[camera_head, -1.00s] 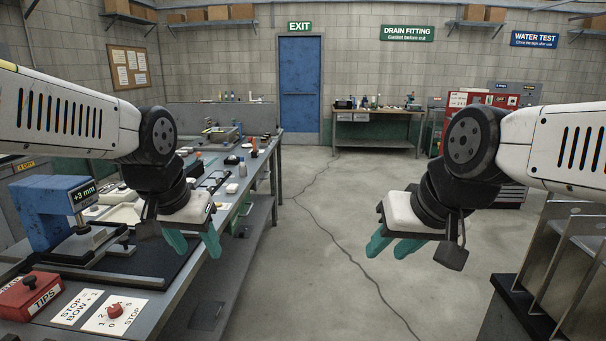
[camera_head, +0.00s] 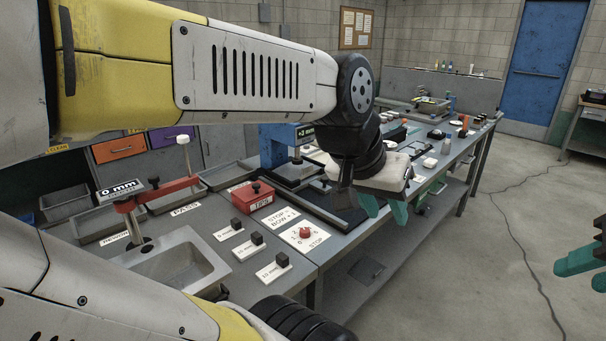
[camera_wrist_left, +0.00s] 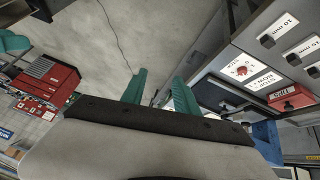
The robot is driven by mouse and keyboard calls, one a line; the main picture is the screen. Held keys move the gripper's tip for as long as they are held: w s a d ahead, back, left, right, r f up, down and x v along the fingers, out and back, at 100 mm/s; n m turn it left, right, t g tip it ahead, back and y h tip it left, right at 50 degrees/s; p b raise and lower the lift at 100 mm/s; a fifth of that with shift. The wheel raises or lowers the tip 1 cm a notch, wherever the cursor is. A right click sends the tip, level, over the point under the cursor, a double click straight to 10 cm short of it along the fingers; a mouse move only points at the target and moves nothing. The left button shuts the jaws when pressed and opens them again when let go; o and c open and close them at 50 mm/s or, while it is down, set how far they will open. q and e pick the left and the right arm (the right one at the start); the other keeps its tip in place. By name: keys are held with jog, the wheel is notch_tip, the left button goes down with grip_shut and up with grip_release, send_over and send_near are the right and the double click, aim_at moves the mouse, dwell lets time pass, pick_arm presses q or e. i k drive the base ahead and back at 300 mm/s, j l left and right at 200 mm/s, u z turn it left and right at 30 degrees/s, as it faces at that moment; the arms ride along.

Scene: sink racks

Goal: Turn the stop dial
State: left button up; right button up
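The stop dial (camera_head: 304,233) is a small red knob on a white plate marked with numbers and "STOP", at the bench's front edge. It also shows in the left wrist view (camera_wrist_left: 241,71).
A blue press with a "+3 mm" display (camera_head: 280,143) stands behind the dial. A red TIPS box (camera_head: 251,196) sits left of it. Several black-knobbed plates (camera_head: 258,240) and a sink basin (camera_head: 178,262) lie further left.

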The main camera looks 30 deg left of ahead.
aim_at(304, 232)
jog(key=u, duration=1.3)
